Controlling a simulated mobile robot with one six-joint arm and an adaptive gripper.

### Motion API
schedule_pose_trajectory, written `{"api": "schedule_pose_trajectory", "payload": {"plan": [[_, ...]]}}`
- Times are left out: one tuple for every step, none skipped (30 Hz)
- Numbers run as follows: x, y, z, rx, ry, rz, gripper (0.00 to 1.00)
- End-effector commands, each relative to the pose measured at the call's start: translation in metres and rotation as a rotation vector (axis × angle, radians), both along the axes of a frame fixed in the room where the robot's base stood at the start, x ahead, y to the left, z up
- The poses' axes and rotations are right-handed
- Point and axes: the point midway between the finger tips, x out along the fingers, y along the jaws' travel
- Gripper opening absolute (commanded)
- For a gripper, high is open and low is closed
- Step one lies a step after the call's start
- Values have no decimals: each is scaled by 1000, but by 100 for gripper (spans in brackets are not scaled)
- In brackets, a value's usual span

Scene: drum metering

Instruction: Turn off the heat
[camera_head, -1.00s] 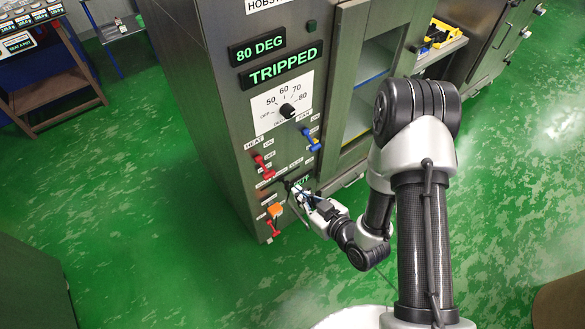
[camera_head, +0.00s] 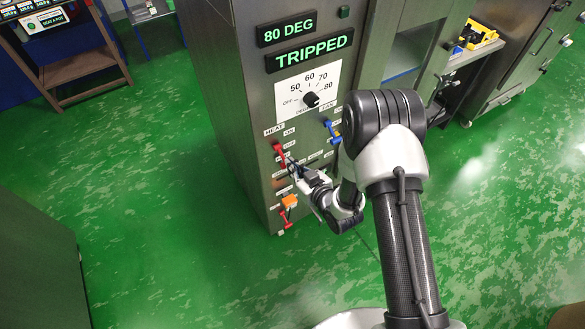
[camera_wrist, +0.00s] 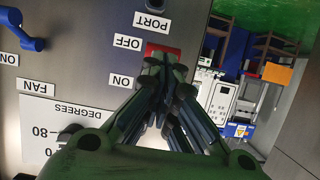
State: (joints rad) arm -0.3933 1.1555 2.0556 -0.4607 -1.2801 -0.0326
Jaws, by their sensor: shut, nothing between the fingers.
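The heat switch (camera_head: 278,150) is a red lever on the grey cabinet front, under a HEAT label with ON and OFF labels at its right. In the wrist view its red part (camera_wrist: 160,48) shows just beyond my fingertips, near the OFF label (camera_wrist: 128,42); the rest is hidden behind the fingers. My gripper (camera_head: 289,163) is shut and empty, with its tips at the lever's lower end. The tips also show in the wrist view (camera_wrist: 165,68). I cannot tell whether they touch the lever.
A blue fan lever (camera_head: 333,130) is to the right. Above are a dial (camera_head: 311,99) and displays reading 80 DEG (camera_head: 287,29) and TRIPPED (camera_head: 310,53). An orange block (camera_head: 289,201) and another red lever (camera_head: 286,216) sit below. Green floor is clear at left.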

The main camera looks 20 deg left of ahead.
Motion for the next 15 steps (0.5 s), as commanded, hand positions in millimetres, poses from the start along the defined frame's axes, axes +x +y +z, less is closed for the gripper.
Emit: {"api": "schedule_pose_trajectory", "payload": {"plan": [[2,2,-1,0,0,0,0],[2,2,-1,0,0,0,0],[3,3,-1,0,0,-1,0],[3,3,-1,0,0,-1,0],[3,3,-1,0,0,-1,0],[3,3,-1,0,0,-1,0],[3,3,-1,0,0,-1,0],[3,3,-1,0,0,-1,0],[3,3,-1,0,0,-1,0],[3,3,-1,0,0,-1,0],[3,3,-1,0,0,-1,0],[3,3,-1,0,0,-1,0],[3,3,-2,0,0,-1,0],[3,4,-2,1,-1,0,0],[4,4,-4,1,-1,0,0]]}}
